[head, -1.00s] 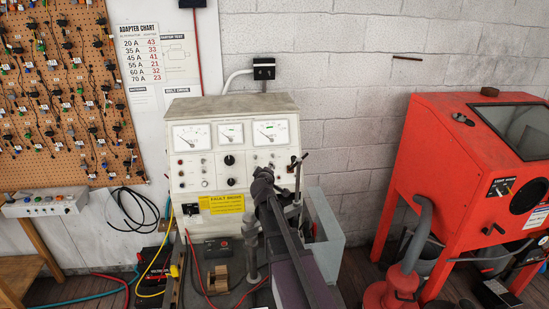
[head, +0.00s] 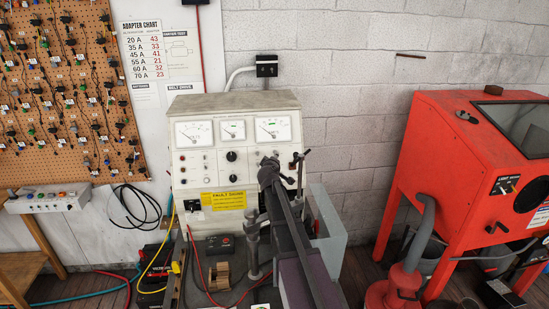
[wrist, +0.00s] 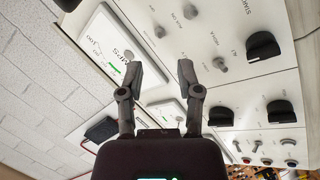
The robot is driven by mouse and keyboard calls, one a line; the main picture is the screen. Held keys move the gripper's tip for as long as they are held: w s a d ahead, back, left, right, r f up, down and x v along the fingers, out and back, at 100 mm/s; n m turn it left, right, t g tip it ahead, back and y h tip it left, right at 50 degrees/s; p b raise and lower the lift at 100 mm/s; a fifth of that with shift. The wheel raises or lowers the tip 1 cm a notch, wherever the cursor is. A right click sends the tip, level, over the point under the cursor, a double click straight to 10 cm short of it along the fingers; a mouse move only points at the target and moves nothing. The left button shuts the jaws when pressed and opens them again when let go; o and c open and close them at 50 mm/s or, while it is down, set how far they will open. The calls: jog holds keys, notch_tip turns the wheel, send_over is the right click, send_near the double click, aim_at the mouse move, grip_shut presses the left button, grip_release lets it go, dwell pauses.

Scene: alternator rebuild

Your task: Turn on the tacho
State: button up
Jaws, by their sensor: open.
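The cream test bench panel (head: 207,168) stands against the wall with three dial gauges, several knobs and small switches. I cannot read any label naming the tacho in either view. My gripper (head: 270,164) is in front of the panel's right half, below the right gauge (head: 273,130), and hides some controls there. In the wrist view my gripper (wrist: 164,66) has its two fingers apart with nothing between them. A small metal toggle (wrist: 160,31) lies just past the fingertips. Another toggle (wrist: 220,65) is right of them. Black knobs (wrist: 263,46) sit farther right.
A small black box with a red mark (head: 220,244) lies on the bench ledge. A black lever (head: 300,158) sticks out at the panel's right edge. A red cabinet (head: 440,160) stands at right. A pegboard of connectors (head: 70,90) hangs at left.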

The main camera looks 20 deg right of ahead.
jog(key=shift+b+x, duration=0.6)
jog(key=shift+x, duration=2.9)
grip_shut()
jog(key=shift+s, duration=0.1)
